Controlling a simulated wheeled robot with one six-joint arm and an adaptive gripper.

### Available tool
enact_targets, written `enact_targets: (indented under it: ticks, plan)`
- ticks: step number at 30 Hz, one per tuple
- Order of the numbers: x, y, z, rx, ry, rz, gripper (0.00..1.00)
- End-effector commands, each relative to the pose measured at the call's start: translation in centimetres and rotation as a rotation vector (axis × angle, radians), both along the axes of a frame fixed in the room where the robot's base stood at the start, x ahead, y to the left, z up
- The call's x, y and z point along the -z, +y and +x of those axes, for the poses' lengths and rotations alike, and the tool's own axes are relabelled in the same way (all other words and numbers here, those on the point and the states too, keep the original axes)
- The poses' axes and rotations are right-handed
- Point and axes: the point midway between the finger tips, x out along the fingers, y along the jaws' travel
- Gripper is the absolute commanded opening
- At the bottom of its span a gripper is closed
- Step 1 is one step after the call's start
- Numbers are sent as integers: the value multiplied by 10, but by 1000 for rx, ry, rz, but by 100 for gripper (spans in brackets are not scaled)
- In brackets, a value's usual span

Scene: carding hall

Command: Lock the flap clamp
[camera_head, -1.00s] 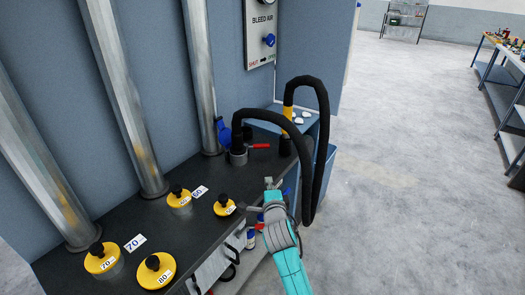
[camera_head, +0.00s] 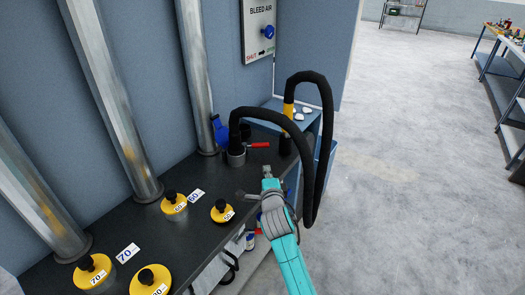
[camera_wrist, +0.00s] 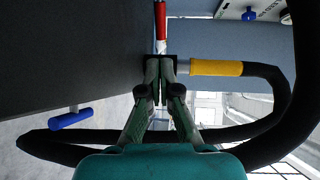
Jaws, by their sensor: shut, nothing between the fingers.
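A red-handled lever (camera_head: 258,145), which looks like the flap clamp, sticks out to the right beside the dark hose socket (camera_head: 237,155) at the back of the black bench. In the wrist view its red handle (camera_wrist: 161,20) shows straight ahead, past the fingertips. My gripper (camera_head: 267,170) is over the bench's front edge, just in front of the lever and apart from it. In the wrist view my gripper (camera_wrist: 160,68) has its fingers together with nothing held. The lever's pivot and latch are too small to make out.
A thick black hose (camera_head: 270,115) arches right of the lever, close to my gripper; its yellow sleeve (camera_wrist: 215,68) shows in the wrist view. Yellow knobbed weights (camera_head: 174,206) stand on the bench at left. A blue handle (camera_wrist: 70,119) shows below the bench. Floor at right is clear.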

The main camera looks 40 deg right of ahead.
Motion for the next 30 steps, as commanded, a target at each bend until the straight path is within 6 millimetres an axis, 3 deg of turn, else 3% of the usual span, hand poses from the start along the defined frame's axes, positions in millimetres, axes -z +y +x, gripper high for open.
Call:
enact_targets:
  ticks: [7, 21, 30]
  plan:
    - [1, -9, 15, 0, -1, -1, 0]
    - [9, -52, 89, 1, -1, -1, 0]
    - [14, -68, 117, -1, 1, 0, 0]
